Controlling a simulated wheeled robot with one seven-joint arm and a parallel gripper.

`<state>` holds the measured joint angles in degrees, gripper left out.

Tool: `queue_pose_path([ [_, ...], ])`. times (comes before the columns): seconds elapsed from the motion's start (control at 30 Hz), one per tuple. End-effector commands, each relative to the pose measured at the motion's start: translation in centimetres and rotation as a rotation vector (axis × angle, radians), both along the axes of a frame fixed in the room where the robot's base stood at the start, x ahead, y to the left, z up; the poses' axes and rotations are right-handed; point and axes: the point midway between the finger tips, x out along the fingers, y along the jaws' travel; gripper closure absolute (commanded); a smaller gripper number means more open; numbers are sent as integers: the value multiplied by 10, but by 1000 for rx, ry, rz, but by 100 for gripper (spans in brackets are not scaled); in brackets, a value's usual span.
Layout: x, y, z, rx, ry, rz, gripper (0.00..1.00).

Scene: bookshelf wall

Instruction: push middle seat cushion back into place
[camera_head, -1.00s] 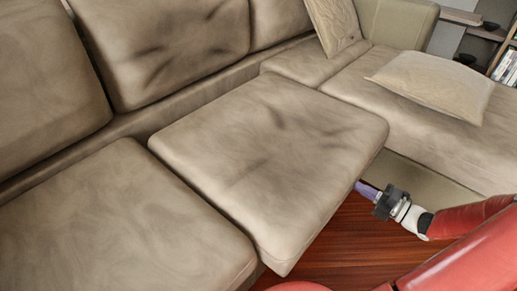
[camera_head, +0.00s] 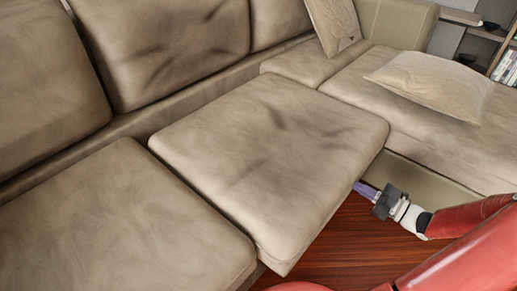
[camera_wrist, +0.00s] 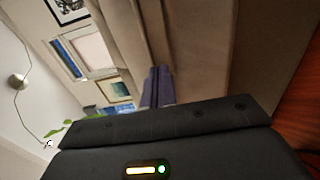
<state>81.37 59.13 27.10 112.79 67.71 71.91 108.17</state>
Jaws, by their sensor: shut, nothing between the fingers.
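The middle seat cushion (camera_head: 265,160) is brown-beige and sticks out forward of the seat cushion to its left, with a gap between it and the sofa's back. My gripper (camera_head: 362,188) is shut and empty at the cushion's front edge, near its right corner. Its fingertips look close to or against the front face; I cannot tell if they touch. In the wrist view the shut purple-grey fingers (camera_wrist: 158,85) point at a brown upholstered surface, seen tilted.
The left seat cushion (camera_head: 110,225) lies beside the middle one. A chaise section (camera_head: 440,130) with a loose pillow (camera_head: 435,82) extends on the right. Another pillow (camera_head: 333,22) leans at the back. Reddish wood floor (camera_head: 350,250) shows in front.

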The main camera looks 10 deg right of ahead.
Motion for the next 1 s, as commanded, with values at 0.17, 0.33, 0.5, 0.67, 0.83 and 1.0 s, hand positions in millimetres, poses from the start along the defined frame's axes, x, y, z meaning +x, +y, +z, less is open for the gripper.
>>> queue_pose_path([
  [0.17, 9, 8, 1, 1, -1, 4, 100],
  [0.33, 17, 15, 1, 2, -1, 4, 100],
  [0.5, 25, 22, 1, 1, -2, 4, 100],
  [0.67, 32, 29, 1, 2, -2, 5, 100],
  [0.83, 40, 35, 2, 3, -2, 5, 100],
  [1.0, 48, 42, 2, 1, -3, 5, 100],
])
